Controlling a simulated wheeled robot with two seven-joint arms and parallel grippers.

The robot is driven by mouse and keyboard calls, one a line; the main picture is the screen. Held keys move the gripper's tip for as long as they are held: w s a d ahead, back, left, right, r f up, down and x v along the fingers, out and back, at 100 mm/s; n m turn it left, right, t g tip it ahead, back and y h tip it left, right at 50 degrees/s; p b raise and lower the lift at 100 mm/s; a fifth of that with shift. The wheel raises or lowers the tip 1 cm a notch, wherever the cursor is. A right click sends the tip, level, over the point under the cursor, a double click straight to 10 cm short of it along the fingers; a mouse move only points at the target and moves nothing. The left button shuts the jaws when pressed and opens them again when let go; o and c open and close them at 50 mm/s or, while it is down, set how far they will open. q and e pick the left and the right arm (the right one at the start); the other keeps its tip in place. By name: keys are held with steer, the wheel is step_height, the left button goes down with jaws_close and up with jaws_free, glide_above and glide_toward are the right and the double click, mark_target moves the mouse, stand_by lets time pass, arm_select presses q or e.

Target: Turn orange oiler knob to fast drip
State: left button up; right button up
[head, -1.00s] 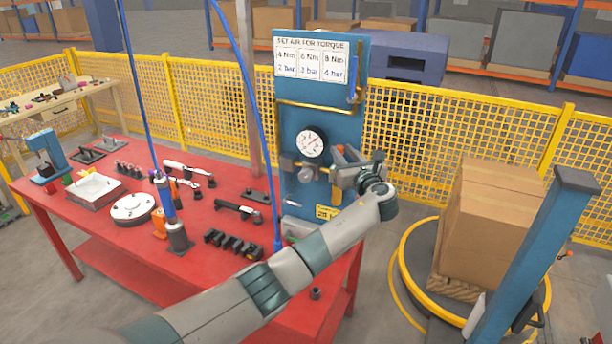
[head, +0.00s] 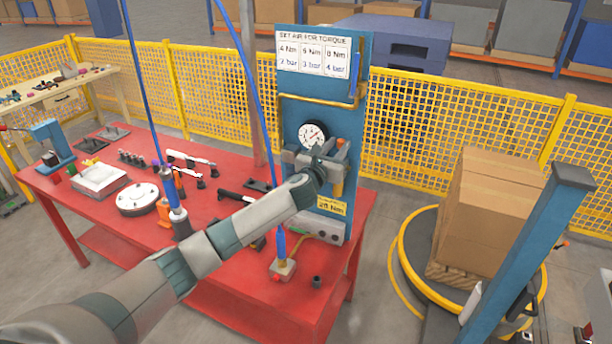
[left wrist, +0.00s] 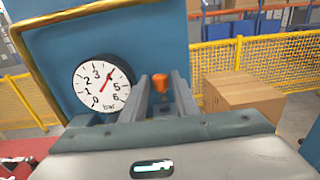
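The orange oiler knob (left wrist: 160,82) shows in the left wrist view between my left gripper's two fingers (left wrist: 162,98). The fingers stand apart, with a gap on each side of the knob; its depth relative to the tips is hard to tell. In the head view, my left gripper (head: 318,158) is in front of the blue panel, just below the round pressure gauge (head: 312,134), and hides part of the fittings there. An orange part (head: 341,143) shows just right of the gripper. The gauge (left wrist: 103,84) is also left of the fingers in the left wrist view. My right gripper is not in view.
The blue panel (head: 290,112) stands at the right end of the red table (head: 110,215), which holds several tools. A blue hose with a tool hangs near my left arm. Cardboard boxes (head: 484,215) stand right, behind a blue post (head: 530,260). Yellow fencing (head: 420,125) runs behind.

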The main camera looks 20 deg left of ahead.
arm_select(q)
steer(key=shift+a+m+h, duration=0.2)
steer(key=shift+m+h, duration=0.3)
steer(key=shift+h, duration=0.3)
steer(key=s+a+b, duration=0.2)
steer(key=s+b, duration=0.4)
steer(key=s, duration=1.1)
steer(key=shift+s, duration=0.1)
